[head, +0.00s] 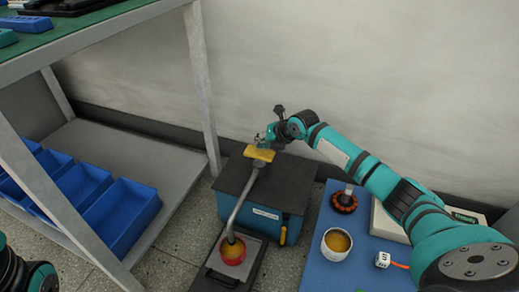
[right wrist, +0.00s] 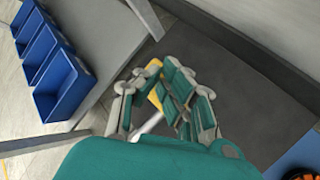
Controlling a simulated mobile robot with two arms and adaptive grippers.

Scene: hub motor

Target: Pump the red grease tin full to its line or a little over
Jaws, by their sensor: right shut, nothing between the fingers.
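The red grease tin (head: 233,255) stands on a grey tray under the curved spout (head: 246,198) of the pump. Yellow-orange grease shows inside it; its fill line cannot be made out. The pump is a teal box (head: 292,232) with a dark top and a yellow pressing pad (head: 259,153). My right gripper (head: 262,142) is shut and empty, right over the pad; whether it touches the pad is unclear. In the right wrist view the gripper (right wrist: 163,98) partly hides the yellow pad (right wrist: 154,99). My left gripper is not in view.
Blue bins (head: 122,217) sit on the shelf at left. A shelf post (head: 203,90) stands behind the pump.

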